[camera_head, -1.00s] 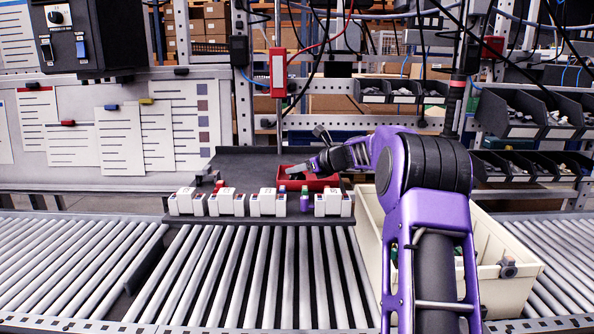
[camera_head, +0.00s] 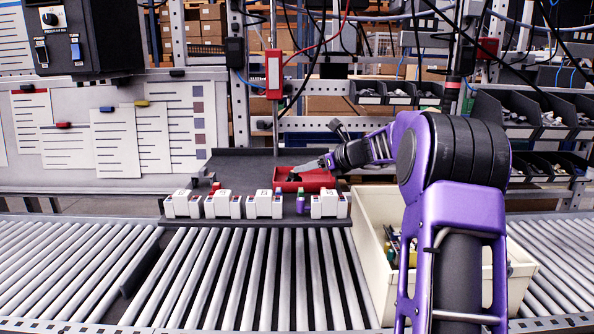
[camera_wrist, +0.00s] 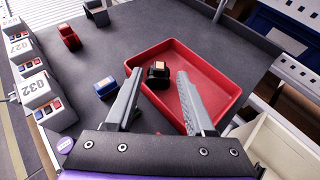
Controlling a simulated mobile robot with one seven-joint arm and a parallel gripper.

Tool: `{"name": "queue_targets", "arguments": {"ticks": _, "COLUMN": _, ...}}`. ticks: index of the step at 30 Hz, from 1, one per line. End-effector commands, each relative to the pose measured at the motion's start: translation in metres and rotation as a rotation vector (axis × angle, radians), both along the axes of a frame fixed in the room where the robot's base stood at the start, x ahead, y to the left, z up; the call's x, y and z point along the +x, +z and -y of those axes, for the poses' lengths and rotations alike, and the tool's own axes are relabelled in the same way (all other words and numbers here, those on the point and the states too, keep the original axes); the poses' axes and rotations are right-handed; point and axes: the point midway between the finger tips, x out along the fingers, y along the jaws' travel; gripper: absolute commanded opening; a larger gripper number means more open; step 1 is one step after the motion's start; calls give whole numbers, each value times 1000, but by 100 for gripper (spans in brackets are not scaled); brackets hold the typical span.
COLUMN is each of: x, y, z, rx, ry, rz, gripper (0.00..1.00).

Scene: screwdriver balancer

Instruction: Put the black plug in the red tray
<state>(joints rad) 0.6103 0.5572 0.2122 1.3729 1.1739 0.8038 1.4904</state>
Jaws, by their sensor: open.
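The red tray (camera_head: 312,181) sits on the dark mat at the back of the bench, and it fills the middle of the wrist view (camera_wrist: 222,77). The black plug (camera_wrist: 158,75) is inside the tray near its left wall in the wrist view. In the head view a small dark shape in the tray (camera_head: 292,177) appears to be the plug. My gripper (camera_wrist: 155,80) is open, with its fingers apart on either side of the plug in the picture. Its right finger is over the tray and its left finger is beside the tray's left wall. No contact with the plug is visible.
A blue-and-tan plug (camera_wrist: 107,87) lies on the mat left of my gripper. A red plug (camera_wrist: 69,37) and a grey piece (camera_wrist: 97,12) stand farther off. White numbered blocks (camera_head: 264,204) line the front edge. A cream bin (camera_head: 375,280) stands right.

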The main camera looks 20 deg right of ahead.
Motion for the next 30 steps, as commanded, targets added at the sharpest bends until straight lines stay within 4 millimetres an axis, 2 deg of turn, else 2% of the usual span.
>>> {"name": "queue_targets", "arguments": {"ticks": 3, "x": -20, "y": 11, "z": 11, "rx": 0, "ry": -3, "rz": 0, "gripper": 54}}
{"name": "queue_targets", "arguments": {"ticks": 10, "x": -40, "y": 21, "z": 21, "rx": -1, "ry": -1, "rz": -1, "gripper": 54}}
{"name": "queue_targets", "arguments": {"ticks": 26, "x": -42, "y": 22, "z": 22, "rx": -1, "ry": 0, "rz": 0, "gripper": 54}}
{"name": "queue_targets", "arguments": {"ticks": 30, "x": -41, "y": 22, "z": 9, "rx": -39, "ry": 26, "rz": -1, "gripper": 54}}
